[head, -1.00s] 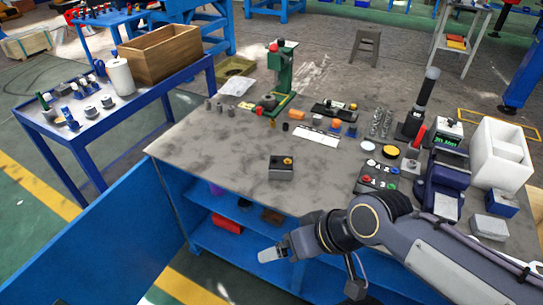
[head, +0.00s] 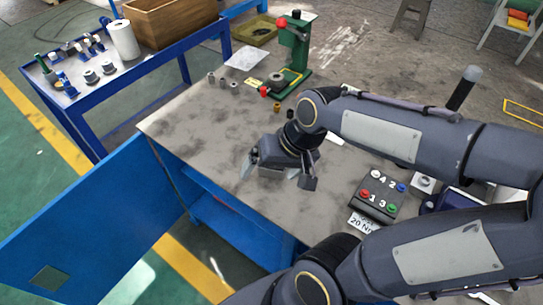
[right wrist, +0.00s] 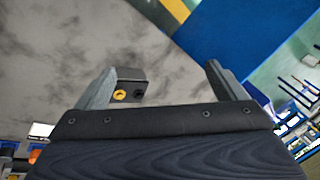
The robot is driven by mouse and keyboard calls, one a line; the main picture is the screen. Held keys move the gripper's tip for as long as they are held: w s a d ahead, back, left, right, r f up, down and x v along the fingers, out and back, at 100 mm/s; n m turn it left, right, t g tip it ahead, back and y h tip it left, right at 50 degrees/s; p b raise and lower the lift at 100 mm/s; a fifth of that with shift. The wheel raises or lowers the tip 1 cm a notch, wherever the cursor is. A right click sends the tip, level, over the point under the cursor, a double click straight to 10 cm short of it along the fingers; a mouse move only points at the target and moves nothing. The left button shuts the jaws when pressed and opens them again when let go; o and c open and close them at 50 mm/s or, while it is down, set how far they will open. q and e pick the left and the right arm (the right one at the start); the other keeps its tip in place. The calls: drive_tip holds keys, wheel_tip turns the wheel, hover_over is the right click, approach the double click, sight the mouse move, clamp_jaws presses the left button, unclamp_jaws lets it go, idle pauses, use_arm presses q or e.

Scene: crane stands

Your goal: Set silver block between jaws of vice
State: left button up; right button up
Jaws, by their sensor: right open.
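A small grey block (right wrist: 131,90) with a yellow and a black round spot sits on the workbench in the right wrist view. I cannot tell for sure that it is the silver block. It appears close to the left-hand finger, partly covered by it, and not centred between the fingers. My right gripper (head: 277,176) is open above the bench's front part; it also shows in the right wrist view (right wrist: 162,72), with nothing between its tips. In the head view it hides the block. A dark blue piece, apparently the vice (head: 462,197), is mostly hidden behind my arm. My left gripper is not in view.
A button box (head: 375,194) stands right of the gripper. A green press (head: 293,58) stands at the back edge, with small grey cylinders (head: 222,81) to its left. The left part of the workbench (head: 190,125) is clear. A blue side table (head: 95,90) is at left.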

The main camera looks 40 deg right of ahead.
drive_tip(key=w+d+f+m+g+h+p, duration=0.1)
drive_tip(key=w+d, duration=0.1)
drive_tip(key=w, duration=0.1)
drive_tip(key=w+d+f+m+g+h+p, duration=0.1)
drive_tip(key=w+d+f+m, duration=0.1)
drive_tip(key=w, duration=0.1)
drive_tip(key=w+d+f+m+g+p, duration=0.1)
drive_tip(key=w+d+m, duration=0.1)
drive_tip(key=w+d, duration=0.1)
drive_tip(key=shift+w+d+f+g+h+p, duration=0.1)
drive_tip(key=shift+f+g+h+p, duration=0.05)
drive_tip(key=shift+g+h+p, duration=0.2)
drive_tip(key=shift+w+d+f, duration=0.15)
drive_tip(key=shift+d+f, duration=0.05)
drive_tip(key=shift+f, duration=0.05)
wheel_tip(320, 180, down, 8)
drive_tip(key=shift+b, duration=0.5)
drive_tip(key=c, duration=1.4)
drive_tip(key=shift+r, duration=0.1)
drive_tip(key=shift+c, duration=1)
drive_tip(key=shift+r, duration=0.1)
